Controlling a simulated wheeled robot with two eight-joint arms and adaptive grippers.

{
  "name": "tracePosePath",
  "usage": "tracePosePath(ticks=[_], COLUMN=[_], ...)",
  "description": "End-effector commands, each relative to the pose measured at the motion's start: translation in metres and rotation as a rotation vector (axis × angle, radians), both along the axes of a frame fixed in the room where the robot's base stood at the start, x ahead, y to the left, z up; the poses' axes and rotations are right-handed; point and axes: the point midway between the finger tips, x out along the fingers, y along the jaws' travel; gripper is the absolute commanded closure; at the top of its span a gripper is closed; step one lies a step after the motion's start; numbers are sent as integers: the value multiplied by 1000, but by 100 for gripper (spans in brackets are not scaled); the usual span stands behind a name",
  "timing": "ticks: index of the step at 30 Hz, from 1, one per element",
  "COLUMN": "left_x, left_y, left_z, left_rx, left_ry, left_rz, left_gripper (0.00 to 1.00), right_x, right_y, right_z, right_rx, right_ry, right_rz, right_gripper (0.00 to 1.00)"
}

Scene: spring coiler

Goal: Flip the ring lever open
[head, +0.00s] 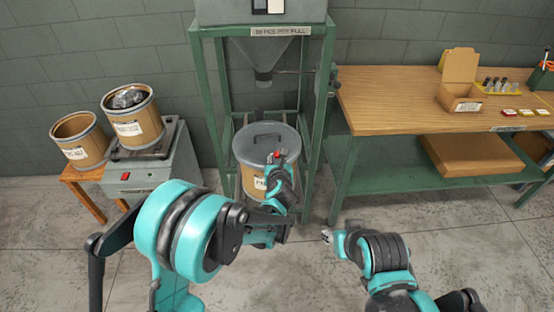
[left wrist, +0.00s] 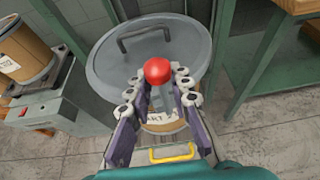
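A drum (head: 257,183) with a grey lid (head: 252,142) and a dark lid handle (head: 266,136) stands under the hopper. A red knob (head: 277,154), seemingly the ring lever's end, shows at the lid's front right edge. In the left wrist view, the red knob (left wrist: 157,71) appears at the fingertips, against the lid (left wrist: 110,65). My left gripper (head: 280,163) is at the knob; its fingers (left wrist: 160,80) stand apart on either side, and I cannot tell whether they touch it.
The green hopper frame (head: 213,105) has posts around the drum. A workbench (head: 395,100) with a cardboard box (head: 461,98) stands right. Two open drums (head: 80,142) stand left, one on a grey scale (head: 150,165). A yellow handle-shaped part (left wrist: 171,153) shows below the fingers.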

Motion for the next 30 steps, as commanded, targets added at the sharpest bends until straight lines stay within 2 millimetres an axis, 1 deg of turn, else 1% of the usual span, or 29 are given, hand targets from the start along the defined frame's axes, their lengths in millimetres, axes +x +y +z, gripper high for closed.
tracePosePath(ticks=[10,14,17,24,27,30], left_x=[0,-6,-19,-69,-86,-99], left_y=[0,0,0,0,1,1], left_z=[0,3,9,29,37,42], left_rx=[1,1,2,1,1,1], left_ry=[-1,-1,-1,0,0,0], left_rz=[0,-2,-3,-4,-3,-3], left_gripper=[63,63,63,63,63,63], right_x=[0,0,0,0,0,0], right_y=[0,0,0,0,0,0], right_z=[0,0,0,0,0,0], right_rx=[0,0,0,0,0,0], right_ry=[0,0,0,0,0,0], right_rz=[0,0,0,0,0,0], right_gripper=[60,60,60,60,60,60])
